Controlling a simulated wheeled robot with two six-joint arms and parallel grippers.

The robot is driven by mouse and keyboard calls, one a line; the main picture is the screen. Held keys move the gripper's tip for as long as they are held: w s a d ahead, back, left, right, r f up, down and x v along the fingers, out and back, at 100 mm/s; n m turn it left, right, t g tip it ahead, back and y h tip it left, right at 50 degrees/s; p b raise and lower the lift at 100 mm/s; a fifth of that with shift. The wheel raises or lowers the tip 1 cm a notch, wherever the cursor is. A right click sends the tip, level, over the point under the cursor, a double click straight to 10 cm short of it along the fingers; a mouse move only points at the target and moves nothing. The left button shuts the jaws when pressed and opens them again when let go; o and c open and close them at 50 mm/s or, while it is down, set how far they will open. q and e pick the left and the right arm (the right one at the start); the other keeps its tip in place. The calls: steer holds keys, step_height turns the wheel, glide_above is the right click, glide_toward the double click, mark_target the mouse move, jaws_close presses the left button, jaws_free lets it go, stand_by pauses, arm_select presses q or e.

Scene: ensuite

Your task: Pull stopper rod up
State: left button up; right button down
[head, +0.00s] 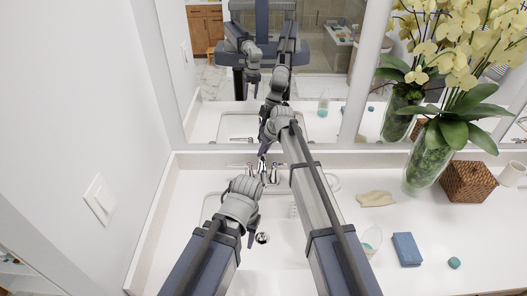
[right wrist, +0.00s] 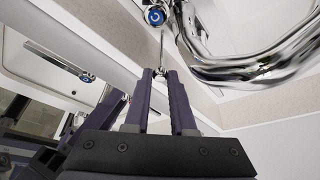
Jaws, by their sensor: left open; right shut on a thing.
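The chrome faucet (head: 262,174) stands at the back of the white sink, partly hidden by my arms. In the right wrist view its curved spout (right wrist: 255,68) fills the upper right. The thin stopper rod (right wrist: 162,48) shows between my right gripper's fingertips. My right gripper (right wrist: 161,74) is shut on the rod; in the head view it points down behind the faucet (head: 263,150). My left gripper (head: 252,232) is open and empty over the sink basin, near the drain (head: 262,238). The rod cannot be made out in the head view.
A blue-marked faucet handle (right wrist: 155,16) is close to the rod. A mirror (head: 228,128) rises behind the counter.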

step_height(320, 180, up, 3)
steer(key=p, duration=0.3)
steer(key=shift+w+f, duration=0.1)
steer(key=shift+f, duration=0.05)
steer(key=c, duration=0.8)
jaws_free()
steer(key=shift+o, duration=0.2)
steer(key=shift+r, duration=0.2)
steer(key=p+v, duration=0.7)
steer(key=shift+r, duration=0.2)
steer(key=shift+d, duration=0.15)
